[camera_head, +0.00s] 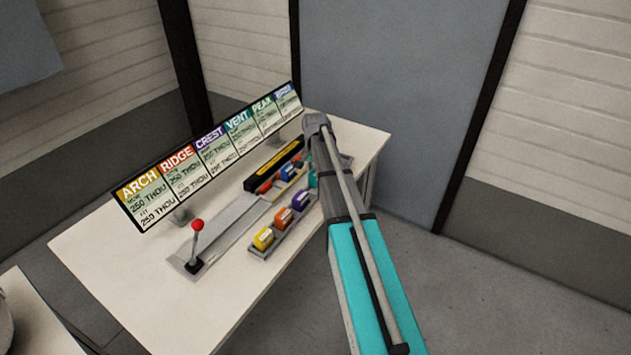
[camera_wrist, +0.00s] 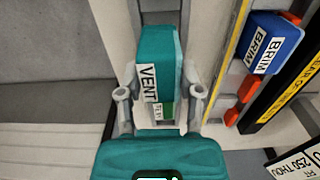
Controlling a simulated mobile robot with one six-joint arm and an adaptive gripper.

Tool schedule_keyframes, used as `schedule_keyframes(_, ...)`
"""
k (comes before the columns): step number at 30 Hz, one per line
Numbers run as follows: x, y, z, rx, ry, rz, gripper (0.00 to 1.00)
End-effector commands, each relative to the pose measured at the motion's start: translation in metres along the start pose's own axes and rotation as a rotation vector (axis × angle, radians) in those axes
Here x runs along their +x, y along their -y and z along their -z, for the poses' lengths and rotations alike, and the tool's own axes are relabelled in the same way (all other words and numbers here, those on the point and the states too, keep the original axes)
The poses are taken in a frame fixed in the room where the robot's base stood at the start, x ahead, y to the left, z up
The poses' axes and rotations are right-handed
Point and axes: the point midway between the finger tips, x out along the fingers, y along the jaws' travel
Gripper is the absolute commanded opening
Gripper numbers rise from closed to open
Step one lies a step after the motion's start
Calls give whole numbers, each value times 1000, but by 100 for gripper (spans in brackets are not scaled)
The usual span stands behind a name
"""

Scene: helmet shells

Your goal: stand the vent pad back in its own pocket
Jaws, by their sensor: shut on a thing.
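The vent pad (camera_wrist: 158,62) is a teal block with a white VENT label. It stands between the two grey fingers of my gripper (camera_wrist: 161,94) in the wrist view. The gripper is shut on it. In the head view my arm hides the gripper, and a bit of teal (camera_head: 312,179) shows beside the arm at the end of the pad row. The grey pad rack (camera_head: 258,252) holds yellow, orange and purple pads in a row. The vent pad's own pocket and underside are hidden, so I cannot tell if it is seated.
A blue BRIM pad (camera_wrist: 270,42) lies to the right, by red parts and a black bar (camera_head: 273,166) with a yellow strip. A red-knobbed lever (camera_head: 197,226) stands at the table's left. A label board (camera_head: 212,152) runs along the back. The white table (camera_head: 110,255) is bare at left.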

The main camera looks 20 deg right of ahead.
Motion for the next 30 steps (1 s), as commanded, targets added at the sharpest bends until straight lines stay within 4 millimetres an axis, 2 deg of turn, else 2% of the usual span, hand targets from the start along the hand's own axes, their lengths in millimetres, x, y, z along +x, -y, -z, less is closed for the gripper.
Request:
schedule_keyframes(3,14,2,2,0,0,0,0)
schedule_keyframes(10,31,2,2,0,0,0,0)
schedule_keyframes(29,38,2,2,0,0,0,0)
schedule_keyframes(30,37,2,2,0,0,0,53)
